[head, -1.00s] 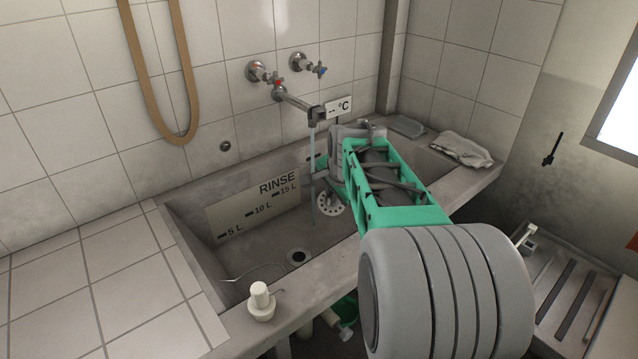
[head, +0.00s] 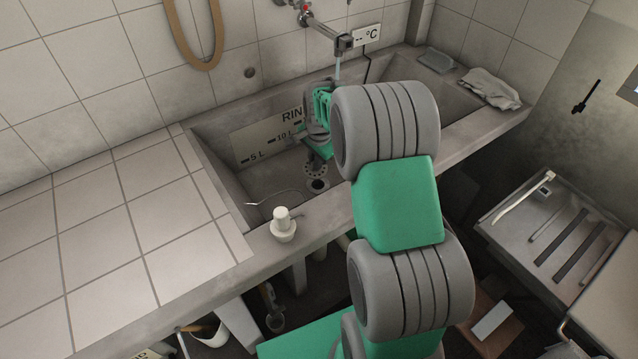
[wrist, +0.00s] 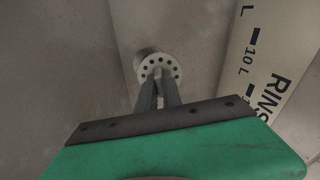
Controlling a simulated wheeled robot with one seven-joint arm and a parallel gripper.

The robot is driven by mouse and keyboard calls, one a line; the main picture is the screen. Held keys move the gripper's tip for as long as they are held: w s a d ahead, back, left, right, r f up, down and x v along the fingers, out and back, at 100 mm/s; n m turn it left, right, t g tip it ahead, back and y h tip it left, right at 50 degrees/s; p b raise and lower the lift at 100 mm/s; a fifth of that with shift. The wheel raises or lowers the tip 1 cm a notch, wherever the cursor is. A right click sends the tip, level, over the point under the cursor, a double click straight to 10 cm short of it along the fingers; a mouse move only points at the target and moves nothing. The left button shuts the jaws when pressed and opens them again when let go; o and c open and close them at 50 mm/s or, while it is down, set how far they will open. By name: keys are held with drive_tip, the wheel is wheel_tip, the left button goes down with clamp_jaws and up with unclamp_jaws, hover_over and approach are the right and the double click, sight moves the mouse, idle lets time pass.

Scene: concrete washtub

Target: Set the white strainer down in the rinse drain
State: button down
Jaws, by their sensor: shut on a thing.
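The white strainer (head: 316,170), a round pale piece with a ring of dark holes, is held in my gripper (head: 319,156) inside the rinse basin. In the wrist view the two fingers of my gripper (wrist: 158,82) are shut on the middle of the strainer (wrist: 146,60). The rinse drain (head: 318,186) is a dark hole with a metal ring in the basin floor. In the head view the strainer appears just above and behind it; the height between them is hard to tell.
The rinse basin (head: 225,165) has a volume-marked plate (head: 262,143) on its back wall. A tap (head: 325,33) runs water behind my arm. A white-topped object (head: 283,226) stands on the front rim. A grey cloth (head: 490,88) lies at the far right.

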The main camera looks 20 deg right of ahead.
sight(318, 175)
drive_tip(key=shift+w+f, duration=0.3)
drive_tip(key=shift+w, duration=0.4)
drive_tip(key=r, duration=0.1)
drive_tip(key=w+d+r+m+g, duration=0.1)
drive_tip(key=shift+w+r, duration=0.2)
drive_tip(key=shift+r, duration=0.15)
drive_tip(key=shift+s+r+m+g, duration=0.4)
drive_tip(key=shift+s+r+g, duration=0.15)
drive_tip(key=shift+s, duration=0.5)
drive_tip(key=shift+g, duration=0.35)
wheel_tip(318, 175, down, 10)
drive_tip(key=shift+b, duration=0.8)
drive_tip(key=shift+f, duration=0.25)
drive_tip(key=c, duration=1.5)
unclamp_jaws()
